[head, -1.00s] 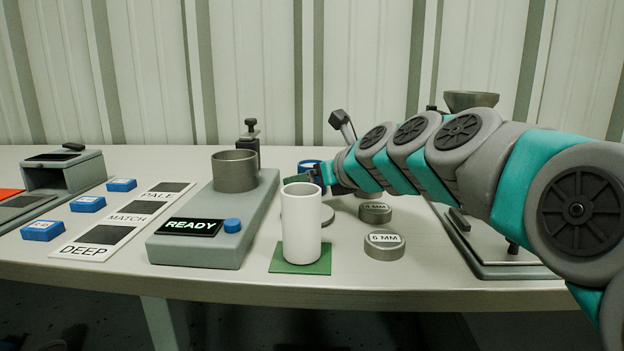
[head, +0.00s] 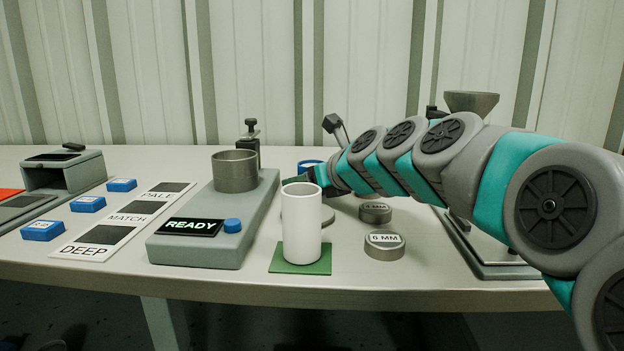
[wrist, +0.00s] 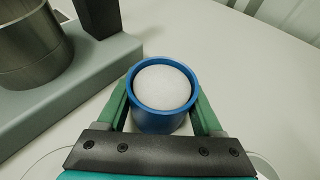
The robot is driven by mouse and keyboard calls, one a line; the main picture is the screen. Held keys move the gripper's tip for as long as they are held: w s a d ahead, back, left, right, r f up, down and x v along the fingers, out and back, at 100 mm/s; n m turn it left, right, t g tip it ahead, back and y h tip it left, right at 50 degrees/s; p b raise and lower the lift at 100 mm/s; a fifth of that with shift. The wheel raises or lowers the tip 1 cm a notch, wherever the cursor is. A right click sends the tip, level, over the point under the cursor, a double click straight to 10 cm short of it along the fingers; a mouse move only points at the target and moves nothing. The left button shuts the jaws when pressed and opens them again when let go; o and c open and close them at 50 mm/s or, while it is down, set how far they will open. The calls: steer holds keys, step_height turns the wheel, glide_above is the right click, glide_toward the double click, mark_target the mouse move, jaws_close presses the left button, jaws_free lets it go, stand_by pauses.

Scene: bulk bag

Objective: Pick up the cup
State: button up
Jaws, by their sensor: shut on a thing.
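A blue cup (wrist: 162,121) filled with white granular material is upright in the wrist view. My gripper (wrist: 163,104) has a green finger on each side of it and is shut on it. I cannot tell whether the cup's base touches the table.
The white cylinder stands on a green mat (head: 283,267) near the front edge. A grey device with a READY display (head: 190,227) and a metal cup (head: 235,172) is to the left. Weights marked 6 MM (head: 384,245) and another disc (head: 375,212) lie to the right.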

steer(key=shift+c, duration=0.5)
steer(key=shift+r, duration=0.1)
steer(key=shift+r, duration=0.2)
step_height(320, 180, up, 10)
steer(key=shift+f+p, duration=0.2)
steer(key=shift+p, duration=0.45)
